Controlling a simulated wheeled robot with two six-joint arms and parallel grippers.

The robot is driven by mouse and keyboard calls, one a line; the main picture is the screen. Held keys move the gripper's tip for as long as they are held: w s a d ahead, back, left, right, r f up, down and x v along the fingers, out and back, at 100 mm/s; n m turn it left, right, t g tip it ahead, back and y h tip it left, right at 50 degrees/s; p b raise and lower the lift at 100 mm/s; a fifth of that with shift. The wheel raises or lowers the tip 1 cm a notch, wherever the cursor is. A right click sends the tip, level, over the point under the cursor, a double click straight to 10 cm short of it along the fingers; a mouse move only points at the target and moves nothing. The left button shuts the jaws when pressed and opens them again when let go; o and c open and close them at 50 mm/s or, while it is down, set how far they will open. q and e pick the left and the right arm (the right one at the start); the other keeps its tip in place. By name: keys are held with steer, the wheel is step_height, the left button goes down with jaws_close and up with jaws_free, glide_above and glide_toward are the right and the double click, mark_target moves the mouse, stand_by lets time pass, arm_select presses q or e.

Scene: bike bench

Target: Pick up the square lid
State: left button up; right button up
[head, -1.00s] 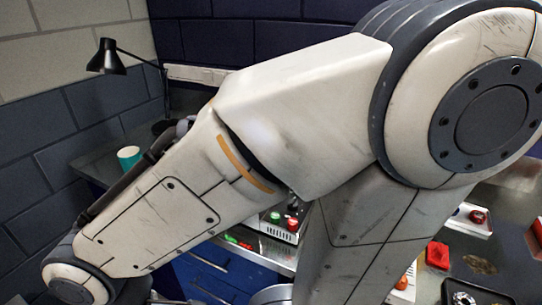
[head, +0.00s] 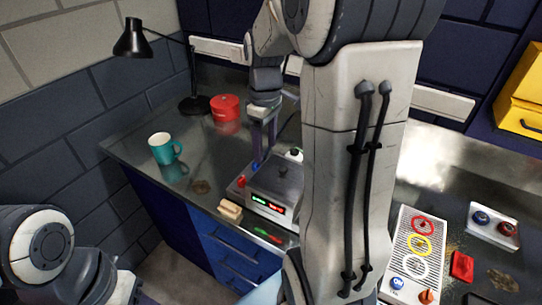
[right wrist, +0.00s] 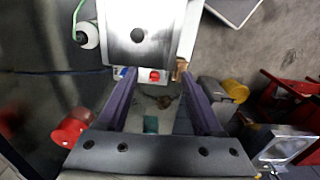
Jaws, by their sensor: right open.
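The square lid (head: 272,184) looks like a flat grey metal plate with a dark knob, on top of a box with red lights on its front. In the right wrist view the lid (right wrist: 158,15) is at the top, just beyond my fingertips. My right gripper (head: 263,150) points down beside the lid's back left edge. It also shows in the right wrist view (right wrist: 153,72) with its two purple fingers wide apart and nothing held between them. Whether the fingertips touch the box is hard to tell. My left arm shows at the lower left, its gripper out of frame.
A teal mug (head: 164,148), a red round tin (head: 225,107) and a black lamp (head: 133,40) stand left of the box. A wooden block (head: 231,211) lies by its front left corner. A panel with coloured rings (head: 409,254) is on the right.

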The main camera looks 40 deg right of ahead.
steer(key=r, duration=0.1)
glide_above(283, 168)
steer(key=f, duration=0.2)
steer(key=f+p, duration=0.1)
steer(key=f, duration=0.1)
steer(key=shift+w+d+f, duration=0.1)
steer(key=shift+d+f, duration=0.1)
steer(key=shift+a+f+p, duration=0.2)
steer(key=shift+f+p, duration=0.8)
steer(key=shift+f, duration=2)
jaws_close()
